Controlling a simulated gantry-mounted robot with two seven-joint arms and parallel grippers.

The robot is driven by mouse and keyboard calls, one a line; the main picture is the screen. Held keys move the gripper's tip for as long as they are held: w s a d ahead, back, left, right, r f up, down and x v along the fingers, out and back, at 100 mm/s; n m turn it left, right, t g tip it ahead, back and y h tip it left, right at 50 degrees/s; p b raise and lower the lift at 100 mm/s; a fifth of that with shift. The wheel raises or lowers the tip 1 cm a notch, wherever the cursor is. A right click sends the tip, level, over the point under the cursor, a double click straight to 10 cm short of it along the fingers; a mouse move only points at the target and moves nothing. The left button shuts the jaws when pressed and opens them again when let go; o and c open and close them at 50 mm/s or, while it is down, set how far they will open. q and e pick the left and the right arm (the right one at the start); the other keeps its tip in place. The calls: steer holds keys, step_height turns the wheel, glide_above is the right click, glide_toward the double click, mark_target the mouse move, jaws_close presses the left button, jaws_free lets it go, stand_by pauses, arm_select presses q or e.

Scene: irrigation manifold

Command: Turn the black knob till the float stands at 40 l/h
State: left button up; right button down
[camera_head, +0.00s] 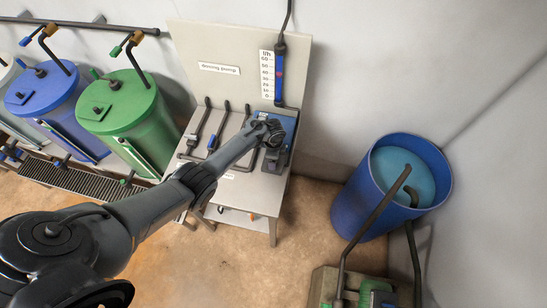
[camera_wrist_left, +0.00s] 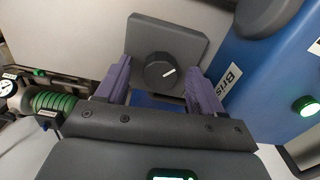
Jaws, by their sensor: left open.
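The black knob (camera_wrist_left: 160,70) sits on a dark grey square plate (camera_wrist_left: 150,35) in the left wrist view. In the head view my left gripper (camera_head: 275,136) is at the blue pump on the bench and hides the knob. The flow tube (camera_head: 279,82) stands beside the white l/h scale (camera_head: 266,75). A small reddish mark, apparently the float, shows around mid-scale; its exact reading is too small to tell.
The blue pump housing (camera_wrist_left: 262,75) with a green-lit button (camera_wrist_left: 306,106) is close on the right of the gripper. Black pipes (camera_head: 222,125) stand left of it on the bench. A blue water barrel (camera_head: 363,197) stands right of the bench; green and blue tanks stand left.

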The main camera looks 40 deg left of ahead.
arm_select(q)
steer(key=shift+r, duration=0.1)
step_height(320, 180, up, 11)
steer(key=p, duration=0.3)
steer(key=shift+f, duration=0.2)
steer(key=shift+s, duration=0.1)
stand_by(0.4)
steer(key=s+d+r+n+t+y, duration=0.1)
steer(key=s+d+n, duration=0.2)
steer(key=s, duration=0.4)
steer(key=s+d+n+t+y, duration=0.1)
steer(key=s+d+n, duration=0.15)
steer(key=s, duration=0.45)
steer(key=s+d+r+n+h, duration=0.1)
steer(key=s+d+r+n, duration=0.1)
steer(key=s+r, duration=0.3)
steer(key=s+d+r+n+t+h, duration=0.1)
steer(key=s+d+r+n, duration=0.1)
steer(key=s+d+r, duration=0.3)
steer(key=s+r, duration=0.1)
steer(key=s, duration=0.2)
steer(key=shift+s+d+r+t, duration=0.2)
steer(key=shift+d+t, duration=0.05)
steer(key=shift+t, duration=0.05)
